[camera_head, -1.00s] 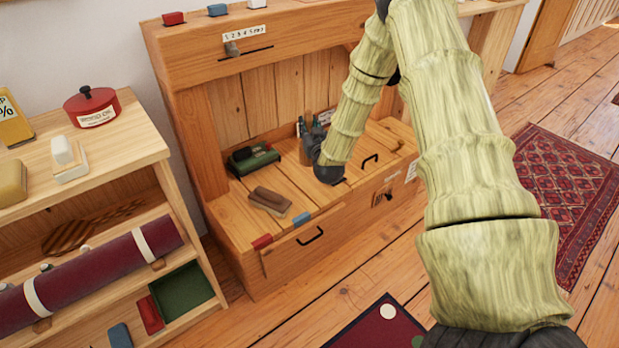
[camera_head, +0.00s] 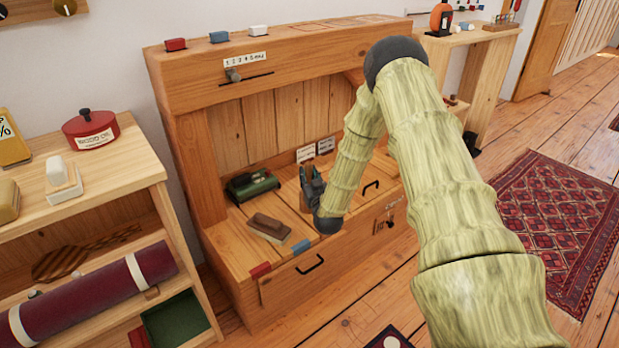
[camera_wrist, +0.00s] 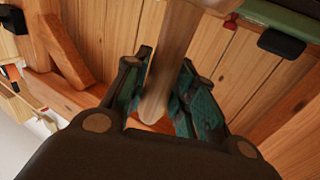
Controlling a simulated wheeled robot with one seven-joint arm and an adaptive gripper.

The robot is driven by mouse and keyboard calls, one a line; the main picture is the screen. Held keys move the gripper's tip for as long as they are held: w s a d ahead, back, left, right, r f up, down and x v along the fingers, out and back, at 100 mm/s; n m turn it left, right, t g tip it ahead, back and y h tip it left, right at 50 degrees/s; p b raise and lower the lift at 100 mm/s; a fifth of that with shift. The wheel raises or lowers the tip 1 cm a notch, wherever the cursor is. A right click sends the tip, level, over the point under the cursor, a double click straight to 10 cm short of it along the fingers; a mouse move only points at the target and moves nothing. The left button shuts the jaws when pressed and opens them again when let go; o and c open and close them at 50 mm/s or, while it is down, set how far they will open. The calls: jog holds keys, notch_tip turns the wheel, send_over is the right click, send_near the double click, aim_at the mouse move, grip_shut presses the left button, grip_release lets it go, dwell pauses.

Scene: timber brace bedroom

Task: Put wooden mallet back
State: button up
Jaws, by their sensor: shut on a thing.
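My gripper (camera_wrist: 165,75) is shut on the wooden mallet's handle (camera_wrist: 158,85), which runs between its teal-patterned fingers in the wrist view. A paler wooden part shows at the top edge; whether it is the mallet's head is unclear. In the head view my gripper (camera_head: 312,178) is over the wooden bench seat (camera_head: 240,222), near the back panel. A brown upright wooden piece (camera_head: 306,202) shows beside the fingers there; I cannot tell whether it is part of the mallet. The arm hides part of the bench.
A green tool (camera_head: 252,184) and a brown-topped block (camera_head: 268,227) lie left of my gripper on the bench. A shelf (camera_head: 110,205) stands left. Open floor and a red rug (camera_head: 560,215) are right.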

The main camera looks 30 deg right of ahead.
jog(key=o, duration=1)
